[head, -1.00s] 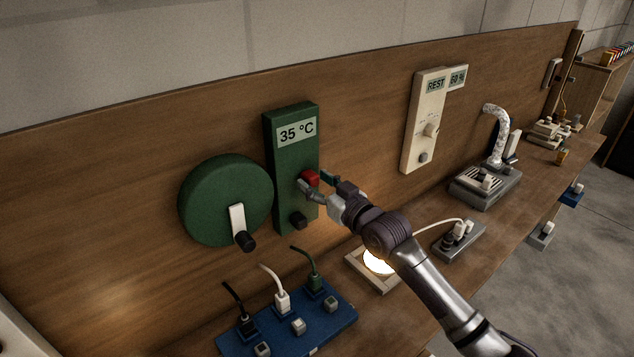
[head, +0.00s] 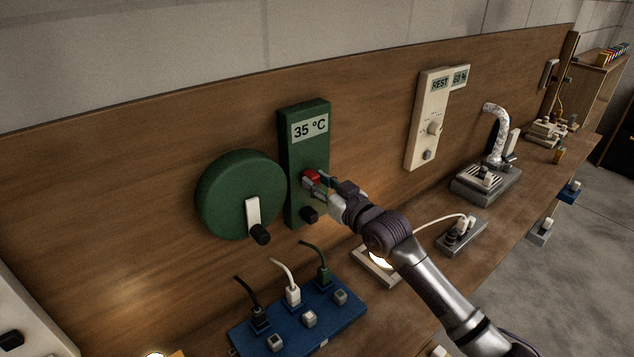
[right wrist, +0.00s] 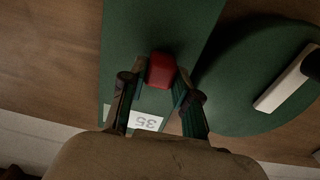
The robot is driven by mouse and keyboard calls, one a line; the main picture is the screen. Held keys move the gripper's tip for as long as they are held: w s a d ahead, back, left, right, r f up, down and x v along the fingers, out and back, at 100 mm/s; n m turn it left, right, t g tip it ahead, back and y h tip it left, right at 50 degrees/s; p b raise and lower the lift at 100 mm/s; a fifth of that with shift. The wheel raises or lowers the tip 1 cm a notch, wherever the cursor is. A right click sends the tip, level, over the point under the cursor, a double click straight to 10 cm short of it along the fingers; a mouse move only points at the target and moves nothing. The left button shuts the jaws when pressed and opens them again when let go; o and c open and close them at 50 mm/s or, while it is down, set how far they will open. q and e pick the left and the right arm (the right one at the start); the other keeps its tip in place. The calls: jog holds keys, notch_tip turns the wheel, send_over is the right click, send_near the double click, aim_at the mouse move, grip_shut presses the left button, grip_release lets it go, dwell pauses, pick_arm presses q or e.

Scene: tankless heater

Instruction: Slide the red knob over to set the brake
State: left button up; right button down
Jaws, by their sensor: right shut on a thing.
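The red knob (head: 312,176) is on the front of a tall green panel (head: 293,163) marked 35 °C on the back board. My right gripper (head: 318,181) is shut on the red knob, with a finger on either side. In the right wrist view, the red knob (right wrist: 161,70) shows between the two fingers of the gripper (right wrist: 160,88), in front of the green panel (right wrist: 120,45). Parts of the knob are hidden by the fingers in the head view. My left gripper is not in view.
A green wheel (head: 232,190) with a white crank and black handle stands left of the panel. A black knob (head: 309,214) sits low on the panel. A blue strip (head: 330,322) with plugs and a lit lamp (head: 381,260) are below. A cream panel (head: 421,140) is at right.

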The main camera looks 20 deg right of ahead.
jog(key=shift+s+a+f+y, duration=0.1)
jog(key=shift+a+f+y, duration=0.05)
jog(key=shift+a+y, duration=0.15)
jog(key=c, duration=1.1)
grip_release()
jog(key=shift+d, duration=0.3)
jog(key=shift+c, duration=0.2)
jog(key=o, duration=0.3)
jog(key=shift+a, duration=0.25)
jog(key=shift+s+d, duration=0.2)
jog(key=shift+s, duration=0.1)
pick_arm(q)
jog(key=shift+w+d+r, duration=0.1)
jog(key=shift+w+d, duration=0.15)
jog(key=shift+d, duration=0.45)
pick_arm(e)
jog(key=v, duration=1.1)
jog(key=shift+s+a+r, duration=0.2)
jog(key=shift+a+r, duration=0.1)
